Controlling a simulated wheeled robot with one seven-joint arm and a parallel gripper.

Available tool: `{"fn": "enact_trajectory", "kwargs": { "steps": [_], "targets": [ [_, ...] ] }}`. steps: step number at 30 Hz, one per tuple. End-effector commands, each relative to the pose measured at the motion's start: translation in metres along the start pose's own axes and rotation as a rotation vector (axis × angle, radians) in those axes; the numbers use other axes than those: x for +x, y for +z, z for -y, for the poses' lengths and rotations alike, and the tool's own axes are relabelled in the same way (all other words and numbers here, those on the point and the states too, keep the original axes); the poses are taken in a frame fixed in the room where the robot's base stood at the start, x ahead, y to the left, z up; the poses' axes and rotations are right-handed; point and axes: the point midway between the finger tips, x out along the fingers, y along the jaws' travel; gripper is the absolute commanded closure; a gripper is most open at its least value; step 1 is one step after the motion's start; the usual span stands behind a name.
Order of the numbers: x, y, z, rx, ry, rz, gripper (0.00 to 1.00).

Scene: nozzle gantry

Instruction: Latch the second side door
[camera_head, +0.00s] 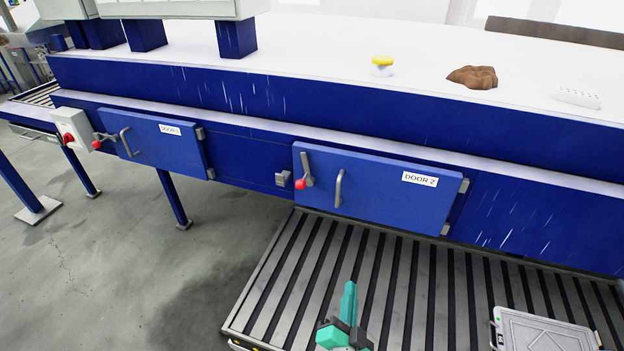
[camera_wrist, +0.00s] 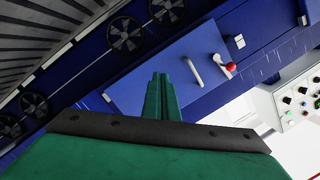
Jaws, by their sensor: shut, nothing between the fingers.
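The second side door (camera_head: 375,195), a blue panel labelled DOOR 2, stands across its opening; whether it is fully flush is unclear. It has a grey bar handle (camera_head: 338,188) and, at its left edge, a latch lever with a red knob (camera_head: 300,184) hanging down. A grey catch (camera_head: 282,178) sits on the frame just left of it, apart from the lever. My gripper (camera_head: 350,286) is shut and empty, below and in front of the door. The wrist view shows the shut fingers (camera_wrist: 160,77) before a blue door (camera_wrist: 140,88) with a handle and red knob (camera_wrist: 231,67); no label is readable.
DOOR 1 (camera_head: 150,142) is at left, its red-knobbed lever turned sideways towards the frame. A slatted roller conveyor (camera_head: 300,255) lies below DOOR 2, with a grey case (camera_head: 540,330) at right. Bare floor (camera_head: 130,240) is at left.

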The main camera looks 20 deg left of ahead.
Motion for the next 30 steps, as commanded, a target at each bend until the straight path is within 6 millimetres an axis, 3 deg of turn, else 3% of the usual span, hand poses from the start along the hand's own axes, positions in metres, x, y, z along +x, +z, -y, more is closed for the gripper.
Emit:
{"fn": "enact_trajectory", "kwargs": {
  "steps": [6,15,24,30],
  "targets": [
    [0.045,-0.02,0.044,0.15,-0.032,-0.004,1.0],
    [0.094,-0.048,0.111,0.375,-0.068,0.01,1.0],
    [0.125,-0.072,0.174,0.584,-0.093,0.038,1.0],
    [0.132,-0.081,0.195,0.654,-0.1,0.05,1.0]
  ]
}}
